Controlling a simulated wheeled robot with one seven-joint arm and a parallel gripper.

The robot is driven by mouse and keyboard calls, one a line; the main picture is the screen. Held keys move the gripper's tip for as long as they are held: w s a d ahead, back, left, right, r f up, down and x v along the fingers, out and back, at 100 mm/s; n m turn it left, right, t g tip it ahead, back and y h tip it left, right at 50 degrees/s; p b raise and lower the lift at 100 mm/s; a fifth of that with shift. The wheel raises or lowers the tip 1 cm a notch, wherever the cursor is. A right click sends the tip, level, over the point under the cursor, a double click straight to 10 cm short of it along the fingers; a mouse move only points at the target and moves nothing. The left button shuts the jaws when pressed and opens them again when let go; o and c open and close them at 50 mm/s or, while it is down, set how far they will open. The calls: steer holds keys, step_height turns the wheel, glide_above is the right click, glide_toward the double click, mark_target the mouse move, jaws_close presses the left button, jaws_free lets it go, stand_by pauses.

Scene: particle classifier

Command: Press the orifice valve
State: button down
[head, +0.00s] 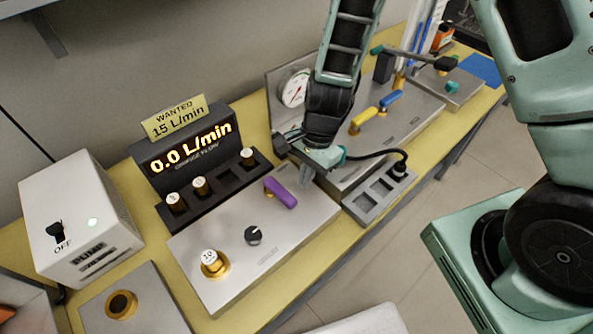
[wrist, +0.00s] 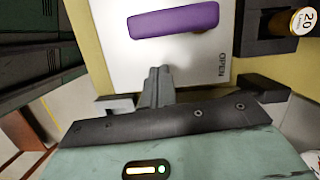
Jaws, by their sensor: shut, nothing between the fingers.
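My gripper (head: 306,182) is shut and empty, its fingers pointing down just right of the purple lever handle (head: 281,193) on the silver panel. In the wrist view the closed fingers (wrist: 158,82) are below the purple handle (wrist: 173,19), apart from it in the picture, near the word OPEN printed on the plate. A black knob (head: 253,235) sits on the same panel. A brass orifice plug marked 10 (head: 212,262) stands in the panel's front-left corner. I cannot tell for certain which of these is called the orifice valve.
A black display (head: 190,150) reads 0.0 L/min under a sign (head: 175,118) reading WANTED 15 L/min. Its base holds several brass plugs. A white pump box (head: 80,218) is marked OFF. A grey slotted block (head: 380,193), a gauge (head: 295,88) and yellow and blue levers stand farther right.

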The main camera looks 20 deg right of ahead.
steer(key=d+v, duration=0.1)
steer(key=v, duration=0.9)
steer(key=shift+w, duration=0.1)
steer(key=s+a+r+n+h, duration=0.1)
steer(key=s+a+r+n, duration=0.1)
steer(key=s+r+n, duration=0.4)
steer(key=s+a+r+n+t, duration=0.1)
steer(key=s+a+r+n, duration=0.1)
steer(key=s+r+n, duration=0.4)
steer(key=s+n, duration=0.5)
steer(key=n, duration=0.3)
steer(key=shift+r+h, duration=0.2)
steer(key=shift+h, duration=0.2)
steer(key=shift+s, duration=0.1)
stand_by(0.6)
